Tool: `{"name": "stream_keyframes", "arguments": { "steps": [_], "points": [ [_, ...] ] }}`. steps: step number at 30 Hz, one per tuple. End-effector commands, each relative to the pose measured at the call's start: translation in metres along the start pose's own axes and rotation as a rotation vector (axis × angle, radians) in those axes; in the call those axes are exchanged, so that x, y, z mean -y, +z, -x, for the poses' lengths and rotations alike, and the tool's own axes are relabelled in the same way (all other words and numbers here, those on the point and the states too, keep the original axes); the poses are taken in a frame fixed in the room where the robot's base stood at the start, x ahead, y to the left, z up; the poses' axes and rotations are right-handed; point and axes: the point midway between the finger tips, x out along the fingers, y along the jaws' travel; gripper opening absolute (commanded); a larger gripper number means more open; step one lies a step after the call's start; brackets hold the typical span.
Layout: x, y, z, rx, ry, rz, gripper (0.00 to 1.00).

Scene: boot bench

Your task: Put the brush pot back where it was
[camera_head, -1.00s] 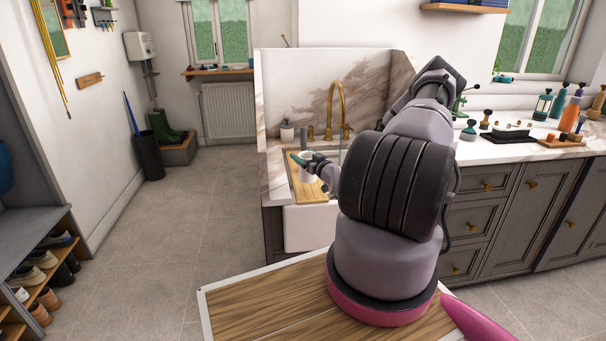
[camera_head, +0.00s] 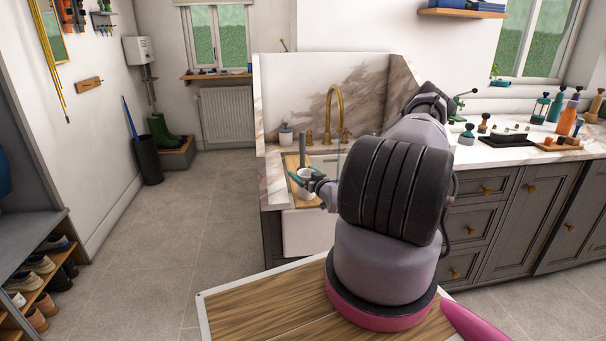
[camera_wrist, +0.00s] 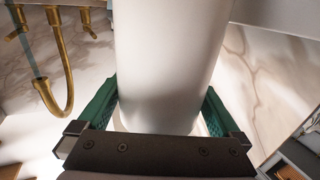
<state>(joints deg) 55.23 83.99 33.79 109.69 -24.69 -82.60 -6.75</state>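The white brush pot (camera_head: 306,173) shows at the sink's left end, in front of the wooden board. A dark upright handle (camera_head: 303,150) shows just above it. My gripper (camera_head: 307,175) has its green fingers on either side of the pot. In the wrist view the pot (camera_wrist: 170,60) fills the space between the fingertips (camera_wrist: 164,95), which appear to press on its sides. The pot's underside is hidden, so I cannot tell whether it touches the board.
The wooden board (camera_head: 291,163) lies across the sink (camera_head: 307,232). A brass tap (camera_head: 334,105) and a soap dispenser (camera_head: 286,134) stand behind it. Bottles and brushes crowd the right counter (camera_head: 490,153).

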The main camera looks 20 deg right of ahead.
Motion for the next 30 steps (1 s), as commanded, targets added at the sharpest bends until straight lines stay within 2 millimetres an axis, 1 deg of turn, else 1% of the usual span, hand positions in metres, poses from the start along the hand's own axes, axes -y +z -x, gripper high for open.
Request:
{"name": "stream_keyframes", "arguments": {
  "steps": [6,8,11,18,21,25,30],
  "points": [
    [0.0,-0.004,0.0,0.0,0.0,0.001,1.0],
    [-0.001,-0.003,0.007,0.001,0.002,-0.001,1.0],
    [-0.001,-0.003,0.025,0.003,0.001,-0.002,1.0],
    [-0.001,-0.003,0.077,0.003,0.003,-0.003,1.0],
    [-0.001,-0.003,0.095,0.001,0.002,-0.002,1.0],
    [-0.001,-0.003,0.112,0.002,0.002,-0.001,1.0],
    [0.0,-0.003,0.12,0.0,0.0,0.0,1.0]
  ]
}}
